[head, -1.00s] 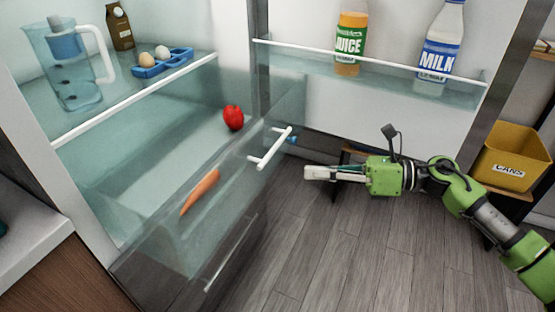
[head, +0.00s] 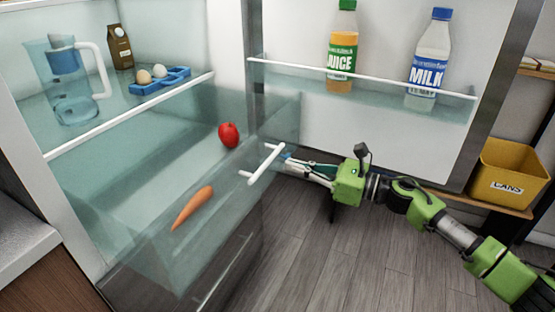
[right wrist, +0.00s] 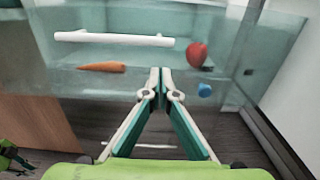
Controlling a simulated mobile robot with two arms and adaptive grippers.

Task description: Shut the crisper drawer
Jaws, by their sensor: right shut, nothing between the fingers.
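The clear crisper drawer (head: 222,190) stands pulled out of the fridge, with a white bar handle (head: 266,164) on its front. A carrot (head: 193,207) and a red round fruit or vegetable (head: 228,134) show inside it. My right gripper (head: 284,158) is shut and empty, its tips close by the handle's far end. In the right wrist view, the shut fingertips (right wrist: 160,72) point at the drawer front, below and near the right end of the handle (right wrist: 114,38). I cannot tell whether they touch the front.
A glass shelf above holds a pitcher (head: 70,85), a blue egg holder (head: 160,80) and a brown carton (head: 120,46). The open fridge door holds juice (head: 342,50) and milk (head: 428,60). A yellow bin (head: 508,175) stands at right. Floor is clear below.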

